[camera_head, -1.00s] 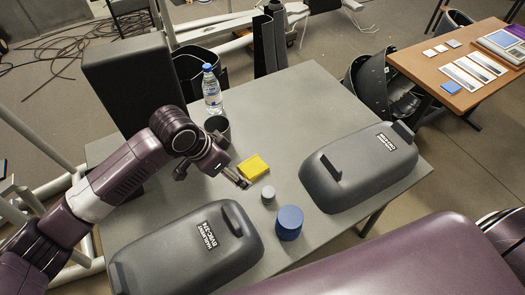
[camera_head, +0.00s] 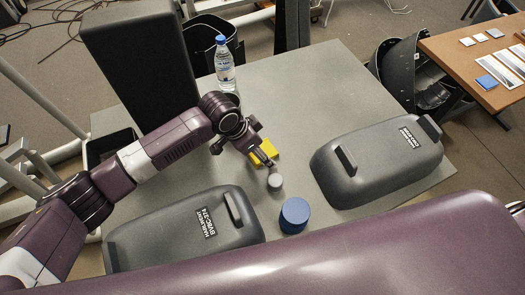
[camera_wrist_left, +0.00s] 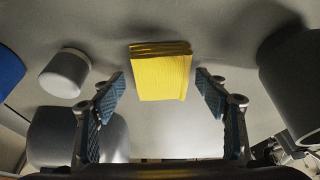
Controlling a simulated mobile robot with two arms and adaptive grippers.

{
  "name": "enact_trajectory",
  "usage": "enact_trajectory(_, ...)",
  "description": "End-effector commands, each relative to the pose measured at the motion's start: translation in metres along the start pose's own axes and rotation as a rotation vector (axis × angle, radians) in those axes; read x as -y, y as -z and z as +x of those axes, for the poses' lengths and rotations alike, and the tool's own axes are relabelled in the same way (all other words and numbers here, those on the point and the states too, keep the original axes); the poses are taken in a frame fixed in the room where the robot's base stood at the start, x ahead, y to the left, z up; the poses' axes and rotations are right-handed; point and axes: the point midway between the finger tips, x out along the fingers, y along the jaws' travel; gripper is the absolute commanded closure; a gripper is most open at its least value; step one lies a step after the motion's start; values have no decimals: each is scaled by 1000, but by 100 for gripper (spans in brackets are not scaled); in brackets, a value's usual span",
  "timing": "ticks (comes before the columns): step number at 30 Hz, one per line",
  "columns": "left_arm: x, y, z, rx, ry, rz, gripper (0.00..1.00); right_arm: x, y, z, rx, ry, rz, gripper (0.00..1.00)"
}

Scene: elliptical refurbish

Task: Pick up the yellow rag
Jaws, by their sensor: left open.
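The yellow rag (camera_head: 265,151) lies folded on the grey table (camera_head: 300,90), partly hidden behind my left gripper in the head view. In the left wrist view the rag (camera_wrist_left: 161,72) is a folded yellow block, centred just ahead of the fingers. My left gripper (camera_head: 268,162) is low over the table beside the rag. In the wrist view its two blue-padded fingers (camera_wrist_left: 160,100) are wide apart, with nothing between the pads that I can make out as held. My right gripper is not in view.
A small grey cylinder (camera_head: 275,181) stands close to my left gripper, with a blue cylinder (camera_head: 295,214) nearer. Two dark grey shells (camera_head: 185,230) and (camera_head: 372,160) lie either side. A water bottle (camera_head: 225,65) and dark cup (camera_wrist_left: 295,85) stand on the far side.

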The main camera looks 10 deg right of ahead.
Motion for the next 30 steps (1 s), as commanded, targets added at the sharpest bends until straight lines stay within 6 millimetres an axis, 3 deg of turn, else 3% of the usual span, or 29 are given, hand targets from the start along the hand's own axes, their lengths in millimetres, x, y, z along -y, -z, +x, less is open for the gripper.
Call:
enact_trajectory(7, 0, 0, 1, 0, 0, 0, 35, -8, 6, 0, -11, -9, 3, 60)
enact_trajectory(18, 0, 0, 1, -1, 1, 0, 74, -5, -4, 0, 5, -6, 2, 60)
enact_trajectory(30, 1, 5, -8, -3, 2, 1, 74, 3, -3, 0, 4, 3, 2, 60)
